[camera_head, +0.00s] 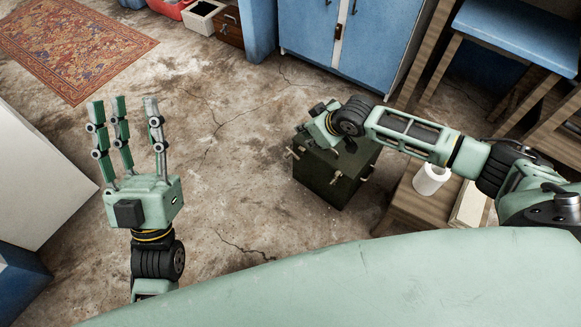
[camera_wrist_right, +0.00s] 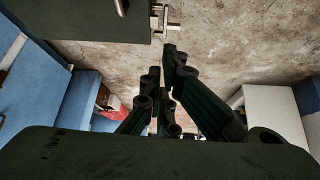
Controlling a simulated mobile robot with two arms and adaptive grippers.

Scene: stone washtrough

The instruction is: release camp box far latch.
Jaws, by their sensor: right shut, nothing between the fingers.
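The camp box (camera_head: 343,189) is a dark green case standing on the stone floor, and its lid looks closed. A pale metal latch (camera_head: 292,154) juts from its left edge, and another latch (camera_head: 336,178) is on its near side. My right gripper (camera_head: 318,108) is over the box's far edge, shut and empty. In the right wrist view the box (camera_wrist_right: 90,22) fills the upper left, with a metal latch (camera_wrist_right: 166,20) at its corner, just beyond my fingertips (camera_wrist_right: 164,62). Contact cannot be told. My left gripper (camera_head: 124,105) is open and empty, fingers up, far from the box.
A wooden bench (camera_head: 413,205) with a white paper roll (camera_head: 430,180) stands right of the box. A blue cabinet (camera_head: 375,42) is behind, and a blue-topped table (camera_head: 520,30) is at the upper right. The floor left of the box is clear up to a patterned rug (camera_head: 68,42).

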